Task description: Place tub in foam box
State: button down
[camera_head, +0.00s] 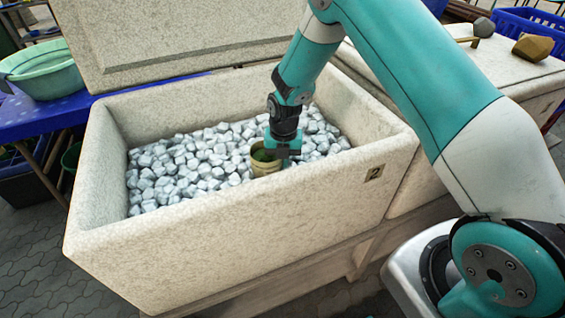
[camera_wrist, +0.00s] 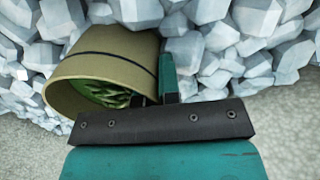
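The tub (camera_head: 264,169) is small and tan, with something green inside. It is inside the foam box (camera_head: 220,225), at the ice near the front wall, right of the middle. In the wrist view the tub (camera_wrist: 112,62) has a dark band and its mouth faces the camera. My gripper (camera_head: 277,153) is at the tub's right rim. In the wrist view one finger of my gripper (camera_wrist: 156,92) is inside the rim and the teal one outside, close together with the wall between them. Whether the tub's base rests on the ice is hidden.
White ice chunks (camera_head: 180,168) fill the box. Its lid (camera_head: 170,40) stands open at the back. A green basin (camera_head: 42,68) sits on a blue table at left. Another foam box (camera_head: 465,75) with a stone and a brown lump on top is at right.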

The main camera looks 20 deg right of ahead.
jog(key=shift+f, duration=0.9)
jog(key=shift+f, duration=0.15)
jog(key=c, duration=1.3)
grip_release()
